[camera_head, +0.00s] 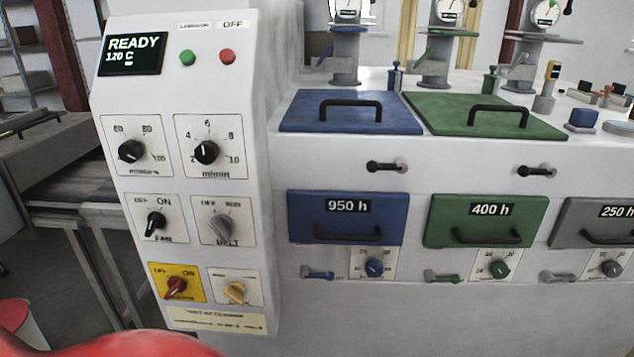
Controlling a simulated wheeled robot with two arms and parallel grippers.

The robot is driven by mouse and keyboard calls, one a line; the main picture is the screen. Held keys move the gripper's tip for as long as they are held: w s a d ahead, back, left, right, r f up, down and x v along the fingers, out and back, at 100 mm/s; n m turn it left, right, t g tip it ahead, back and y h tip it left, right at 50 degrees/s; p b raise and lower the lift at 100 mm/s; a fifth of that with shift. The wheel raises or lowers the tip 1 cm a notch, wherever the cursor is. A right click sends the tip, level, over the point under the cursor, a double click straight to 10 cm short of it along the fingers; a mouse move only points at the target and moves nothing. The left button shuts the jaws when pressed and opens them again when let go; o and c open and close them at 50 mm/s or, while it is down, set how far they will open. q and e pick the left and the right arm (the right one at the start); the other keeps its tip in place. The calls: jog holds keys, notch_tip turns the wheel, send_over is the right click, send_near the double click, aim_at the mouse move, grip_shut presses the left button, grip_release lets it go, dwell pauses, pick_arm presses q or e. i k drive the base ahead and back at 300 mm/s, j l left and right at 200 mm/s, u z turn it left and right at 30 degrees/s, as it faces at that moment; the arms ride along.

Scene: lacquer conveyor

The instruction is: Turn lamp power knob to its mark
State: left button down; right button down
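The power knob (131,151) is a round black knob on a white square plate, at the upper left of the white control panel (190,95). Its dial reads 60, 80 and 100 around the top and right, and a small label below seems to read power. The knob's pointer is too small to read exactly, and I cannot make out a separate target mark. Nothing touches the knob. Neither of my grippers shows in this view.
Beside it is the m/min knob (206,152). Below are the fan knob (155,221), belt knob (222,229), red switch (176,287) and yellow knob (235,292). The display (133,55) reads READY 120 C. Blue drawer (300,218) and green drawer (435,222) are right.

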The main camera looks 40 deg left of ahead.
aim_at(129, 152)
jog(key=u, duration=2.3)
jog(key=k+l+u, duration=0.15)
jog(key=k, duration=0.2)
jog(key=k+l+u, duration=0.15)
jog(key=k+l, duration=0.1)
jog(key=k, duration=0.1)
